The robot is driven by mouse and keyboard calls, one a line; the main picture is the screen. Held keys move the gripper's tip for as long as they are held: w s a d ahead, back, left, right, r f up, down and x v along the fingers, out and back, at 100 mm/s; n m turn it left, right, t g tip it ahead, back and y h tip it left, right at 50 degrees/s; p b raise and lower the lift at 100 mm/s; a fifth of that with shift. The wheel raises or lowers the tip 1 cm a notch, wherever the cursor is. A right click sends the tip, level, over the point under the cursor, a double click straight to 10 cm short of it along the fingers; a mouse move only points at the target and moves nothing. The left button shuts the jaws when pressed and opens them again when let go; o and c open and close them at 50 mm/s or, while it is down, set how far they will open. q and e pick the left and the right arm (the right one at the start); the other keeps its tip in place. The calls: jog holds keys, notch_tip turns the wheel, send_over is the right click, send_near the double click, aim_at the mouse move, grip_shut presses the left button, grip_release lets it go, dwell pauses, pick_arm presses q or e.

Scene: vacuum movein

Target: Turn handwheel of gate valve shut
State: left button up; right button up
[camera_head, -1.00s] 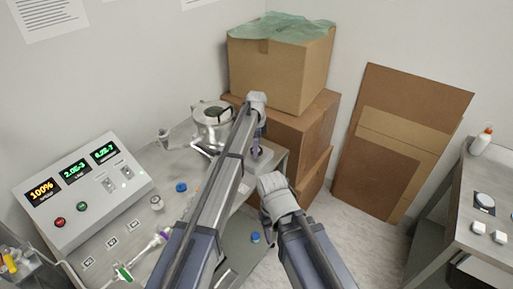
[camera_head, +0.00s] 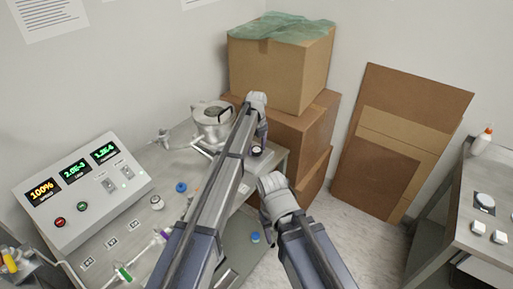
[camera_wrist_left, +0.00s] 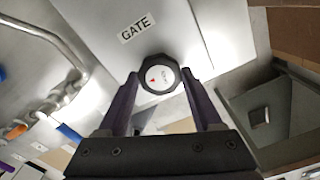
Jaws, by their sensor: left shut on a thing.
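The gate valve's handwheel (camera_wrist_left: 160,74) is a black faceted knob with a white cap carrying a red arrow and small lettering. It sits by a "GATE" label (camera_wrist_left: 136,28) in the left wrist view. My left gripper (camera_wrist_left: 160,80) is shut on it, one purple finger on each side. In the head view the left gripper (camera_head: 261,130) points down at the bench's far right corner, and the dark handwheel (camera_head: 257,151) shows just below it. My right arm's wrist (camera_head: 277,186) is bent to the right of the left arm; its fingers cannot be made out.
A control panel (camera_head: 85,190) with lit readouts stands on the bench at left. A round metal chamber (camera_head: 212,121) is behind the left arm. Stacked cardboard boxes (camera_head: 280,65) stand beyond the bench. Another table (camera_head: 470,240) is at right, with open floor (camera_head: 370,235) between.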

aim_at(256, 149)
pick_arm(q)
jog(key=m, duration=0.5)
jog(key=shift+m, duration=0.3)
dwell(0.4)
jog(key=o, duration=1.4)
notch_tip(256, 149, up, 8)
jog(key=p, duration=0.8)
jog(key=shift+f, duration=0.1)
